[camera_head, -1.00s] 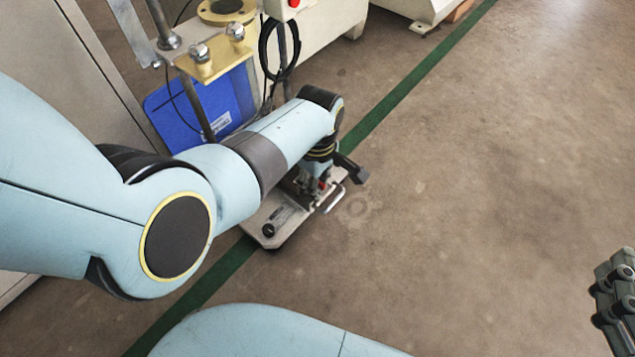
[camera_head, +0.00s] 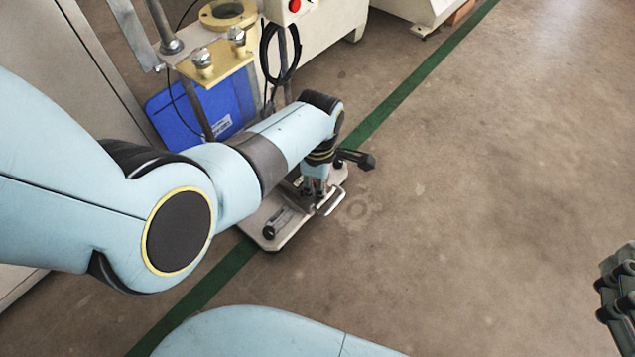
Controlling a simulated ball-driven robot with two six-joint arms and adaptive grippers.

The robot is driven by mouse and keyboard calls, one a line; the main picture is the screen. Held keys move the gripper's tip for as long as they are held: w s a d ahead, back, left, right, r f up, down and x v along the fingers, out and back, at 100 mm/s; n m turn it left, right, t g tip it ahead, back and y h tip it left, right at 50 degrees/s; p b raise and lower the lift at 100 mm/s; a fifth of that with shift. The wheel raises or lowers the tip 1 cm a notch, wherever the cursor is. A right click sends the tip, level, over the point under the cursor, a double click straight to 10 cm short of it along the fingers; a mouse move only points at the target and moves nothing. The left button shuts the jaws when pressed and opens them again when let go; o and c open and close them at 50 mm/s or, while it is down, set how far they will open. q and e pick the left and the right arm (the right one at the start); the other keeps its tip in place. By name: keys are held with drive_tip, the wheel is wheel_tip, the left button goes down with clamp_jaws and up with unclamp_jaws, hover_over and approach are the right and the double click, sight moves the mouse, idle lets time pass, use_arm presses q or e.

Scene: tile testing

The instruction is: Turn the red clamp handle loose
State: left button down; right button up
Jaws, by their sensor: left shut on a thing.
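A pale tile-testing base plate (camera_head: 256,222) lies on the floor, with a dark cylindrical part (camera_head: 277,222) and a bent metal bar (camera_head: 331,201) on it. My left gripper (camera_head: 315,188) points down over the plate's right part, beside the metal bar, and is shut. The red clamp handle does not show clearly; the gripper and wrist cover the spot where it was seen earlier, and the grip itself is hidden. My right gripper (camera_head: 618,290) is cut off by the right edge, away from the plate; its finger opening cannot be made out.
A brass-coloured plate stand (camera_head: 214,62) with bolts and rods stands behind my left arm. A blue case (camera_head: 170,122) is under it. Black cable hangs from a pale machine (camera_head: 325,22). A green floor line (camera_head: 405,90) runs diagonally; the brown floor to the right is clear.

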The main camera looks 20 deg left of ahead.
use_arm(q)
drive_tip(key=shift+s+n, duration=0.1)
drive_tip(key=shift+n, duration=0.4)
drive_tip(key=n, duration=0.5)
drive_tip(key=shift+a+n, duration=0.1)
drive_tip(key=shift+n, duration=0.2)
drive_tip(key=shift+s+f, duration=0.1)
drive_tip(key=shift+n, duration=0.3)
drive_tip(key=n, duration=0.5)
drive_tip(key=shift+n+p, duration=0.3)
drive_tip(key=shift+n, duration=0.1)
drive_tip(key=c, duration=1.6)
unclamp_jaws()
drive_tip(key=shift+c, duration=0.2)
